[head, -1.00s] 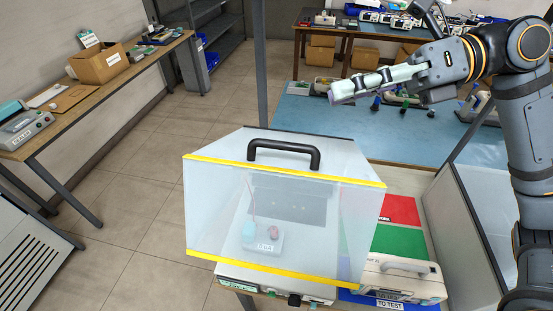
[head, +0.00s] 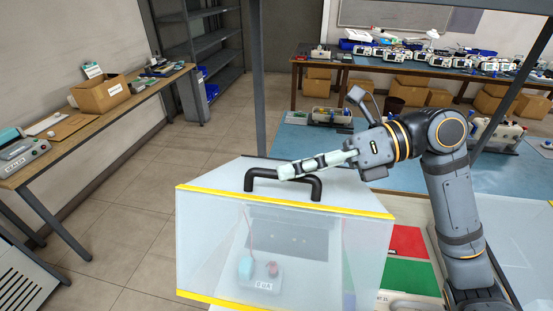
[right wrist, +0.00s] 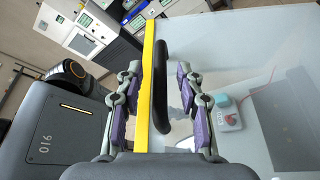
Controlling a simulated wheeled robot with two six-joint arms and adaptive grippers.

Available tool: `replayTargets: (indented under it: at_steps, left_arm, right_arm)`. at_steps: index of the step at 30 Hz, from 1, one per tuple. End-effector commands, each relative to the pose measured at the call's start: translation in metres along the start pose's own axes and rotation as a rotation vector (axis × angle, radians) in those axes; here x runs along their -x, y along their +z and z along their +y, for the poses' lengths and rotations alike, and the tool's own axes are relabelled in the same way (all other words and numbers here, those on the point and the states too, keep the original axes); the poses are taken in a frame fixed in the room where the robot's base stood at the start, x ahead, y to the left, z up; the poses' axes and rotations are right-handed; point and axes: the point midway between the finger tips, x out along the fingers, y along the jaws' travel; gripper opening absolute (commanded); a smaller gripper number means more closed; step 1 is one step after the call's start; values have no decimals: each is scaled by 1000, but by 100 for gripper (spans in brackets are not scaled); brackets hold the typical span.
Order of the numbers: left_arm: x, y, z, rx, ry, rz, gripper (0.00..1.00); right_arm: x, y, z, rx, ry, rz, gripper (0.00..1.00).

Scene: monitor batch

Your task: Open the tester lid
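The tester lid (head: 215,235) is a translucent box cover with yellow edge strips, and it is down. Its black bar handle (head: 257,173) stands on the top. My right gripper (head: 283,173) reaches in from the right, with its fingertips at the handle. In the right wrist view the lid (right wrist: 245,50) shows again, and the black handle (right wrist: 161,60) lies between the two purple-padded fingers of my right gripper (right wrist: 160,88). The fingers are apart, with gaps on both sides of the handle. A small box with a red button (head: 271,270) shows through the lid. My left gripper is not in view.
Red (head: 408,241) and green (head: 410,275) panels lie right of the lid. A blue mat (head: 400,160) is behind it. A side bench with a cardboard box (head: 100,93) runs along the left wall. The floor between is clear.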

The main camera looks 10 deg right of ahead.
Motion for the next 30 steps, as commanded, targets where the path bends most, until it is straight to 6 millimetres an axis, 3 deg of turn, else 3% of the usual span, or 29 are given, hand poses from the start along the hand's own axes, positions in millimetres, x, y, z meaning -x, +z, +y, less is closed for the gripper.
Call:
replayTargets:
  at_steps: [2, 9, 21, 30]
  left_arm:
    - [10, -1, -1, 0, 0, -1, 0]
    - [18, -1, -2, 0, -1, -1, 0]
    - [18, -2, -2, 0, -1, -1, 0]
    - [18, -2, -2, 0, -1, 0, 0]
  right_arm:
    - [-10, 4, 5, -3, 8, -4, 37]
    - [-30, 1, 1, 0, 2, -2, 37]
    - [-36, 0, 0, -1, -2, -1, 37]
    - [-35, 0, 0, -1, -1, -2, 0]
